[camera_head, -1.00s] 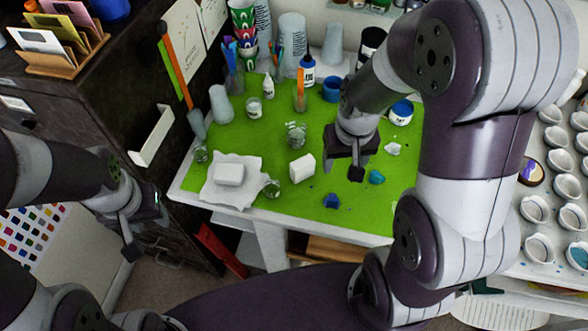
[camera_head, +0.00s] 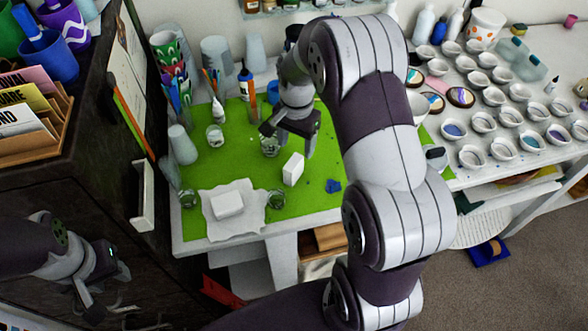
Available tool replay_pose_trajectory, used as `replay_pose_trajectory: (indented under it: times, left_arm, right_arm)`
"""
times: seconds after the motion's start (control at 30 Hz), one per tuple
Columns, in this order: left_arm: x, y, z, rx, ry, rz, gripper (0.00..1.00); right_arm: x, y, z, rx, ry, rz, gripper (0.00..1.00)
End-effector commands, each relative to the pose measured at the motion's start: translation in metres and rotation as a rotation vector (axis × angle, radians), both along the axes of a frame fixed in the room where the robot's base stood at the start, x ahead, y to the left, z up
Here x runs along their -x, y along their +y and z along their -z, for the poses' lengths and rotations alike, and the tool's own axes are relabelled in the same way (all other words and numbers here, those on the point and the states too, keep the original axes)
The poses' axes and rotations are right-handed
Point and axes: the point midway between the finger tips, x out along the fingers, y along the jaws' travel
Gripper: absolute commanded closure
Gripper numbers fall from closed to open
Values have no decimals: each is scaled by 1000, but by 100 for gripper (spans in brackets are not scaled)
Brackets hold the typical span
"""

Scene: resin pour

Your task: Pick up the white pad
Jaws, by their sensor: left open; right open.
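A white block-like pad (camera_head: 228,204) lies on a crumpled white sheet (camera_head: 212,231) at the front left of the green table. A second white block (camera_head: 293,169) stands on the green surface, right of the sheet. I cannot tell from the picture which of the two is the named white pad. My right gripper (camera_head: 290,145) is open, pointing down just above and behind the second block, in front of a small glass jar (camera_head: 270,148). My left gripper (camera_head: 106,293) is open and empty, low at the left, off the table. My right arm hides the table's right part.
A blue piece (camera_head: 333,186) lies right of the second block. Cups, bottles and brushes crowd the table's back. Many small white bowls (camera_head: 472,157) fill the right-hand table. A dark cabinet is at left.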

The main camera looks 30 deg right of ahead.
Motion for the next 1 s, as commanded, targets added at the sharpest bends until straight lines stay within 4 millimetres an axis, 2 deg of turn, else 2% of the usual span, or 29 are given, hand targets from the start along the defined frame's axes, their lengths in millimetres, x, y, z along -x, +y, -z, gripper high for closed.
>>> replay_pose_trajectory:
  times: [0.1, 0.37, 0.5, 0.6, 0.8, 0.97, 1.0]
  left_arm:
    - [0, 0, -6, 0, 0, 0, 57]
    - [0, 0, -17, 0, 0, 0, 57]
    - [0, 0, -22, 0, 0, 0, 57]
    - [0, 0, -23, 0, 0, 0, 57]
    - [0, 0, -22, 0, 0, 0, 57]
    - [0, 0, -22, 0, 0, 0, 57]
    - [0, 0, -22, 0, 0, 0, 57]
  right_arm:
    - [1, 1, 25, -1, 3, -2, 36]
    - [3, 2, 60, -1, 3, -4, 36]
    - [4, 3, 87, 1, 1, -4, 36]
    - [3, 3, 96, 1, -2, -4, 36]
    - [3, 3, 98, 2, -3, -4, 36]
    - [3, 3, 98, 1, -3, -4, 88]
    - [3, 3, 98, 1, -2, -4, 90]
